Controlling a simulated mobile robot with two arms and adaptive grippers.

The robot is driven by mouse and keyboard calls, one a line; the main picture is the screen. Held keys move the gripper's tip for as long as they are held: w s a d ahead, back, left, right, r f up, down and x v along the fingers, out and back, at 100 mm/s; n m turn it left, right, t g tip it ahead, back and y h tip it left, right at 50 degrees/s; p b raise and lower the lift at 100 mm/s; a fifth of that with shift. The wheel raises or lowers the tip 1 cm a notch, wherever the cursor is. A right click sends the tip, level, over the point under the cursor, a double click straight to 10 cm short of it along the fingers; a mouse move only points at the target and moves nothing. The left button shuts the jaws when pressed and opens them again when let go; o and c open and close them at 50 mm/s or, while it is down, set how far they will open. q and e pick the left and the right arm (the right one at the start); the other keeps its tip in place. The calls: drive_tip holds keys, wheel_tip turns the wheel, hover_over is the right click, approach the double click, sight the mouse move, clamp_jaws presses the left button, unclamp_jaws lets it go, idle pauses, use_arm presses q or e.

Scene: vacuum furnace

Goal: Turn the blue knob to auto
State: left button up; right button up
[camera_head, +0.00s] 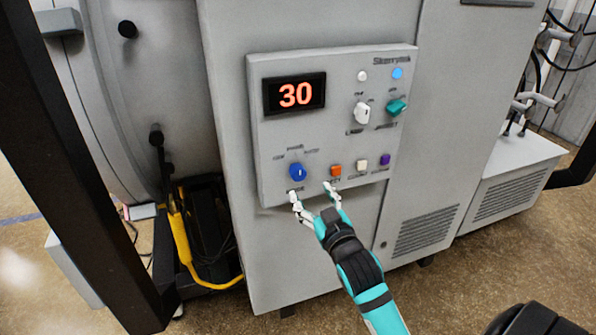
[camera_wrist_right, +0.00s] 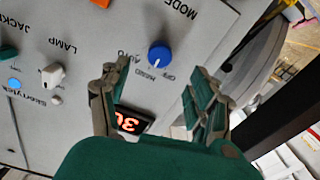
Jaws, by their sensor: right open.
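The blue knob (camera_head: 297,172) is at the lower left of the grey control panel (camera_head: 330,120). It also shows in the right wrist view (camera_wrist_right: 159,54), where a white mark on its lower side seems to face the middle label. The auto label (camera_wrist_right: 123,62) is left of the knob there. My right gripper (camera_head: 312,194) is open and empty, with its fingertips just below the knob and to its right in the head view. In the right wrist view its fingers (camera_wrist_right: 157,85) are spread on both sides of the knob, apart from it. My left gripper is out of view.
An orange button (camera_head: 336,170), a white button (camera_head: 362,165) and a purple button (camera_head: 385,160) lie right of the knob. Above are a red "30" display (camera_head: 295,94), a white knob (camera_head: 362,113) and a teal knob (camera_head: 397,106). Yellow-handled equipment (camera_head: 183,240) stands left of the cabinet.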

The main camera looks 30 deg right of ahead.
sight(300, 176)
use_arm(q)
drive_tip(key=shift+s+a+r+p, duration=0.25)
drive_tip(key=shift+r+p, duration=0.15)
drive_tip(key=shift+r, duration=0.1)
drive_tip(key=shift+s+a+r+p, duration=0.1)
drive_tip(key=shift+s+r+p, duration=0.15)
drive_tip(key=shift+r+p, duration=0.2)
use_arm(e)
drive_tip(key=x, duration=0.9)
drive_tip(key=shift+w, duration=0.2)
drive_tip(key=shift+c, duration=0.5)
drive_tip(key=c, duration=1.1)
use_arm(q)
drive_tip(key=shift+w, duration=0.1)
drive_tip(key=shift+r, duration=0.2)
use_arm(e)
drive_tip(key=shift+m, duration=0.4)
drive_tip(key=m+p, duration=0.2)
drive_tip(key=m, duration=0.2)
drive_tip(key=shift+a+r+m+p, duration=0.1)
drive_tip(key=shift+m+p, duration=0.2)
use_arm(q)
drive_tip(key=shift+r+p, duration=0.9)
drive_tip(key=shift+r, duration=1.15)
use_arm(e)
drive_tip(key=shift+m, duration=2.2)
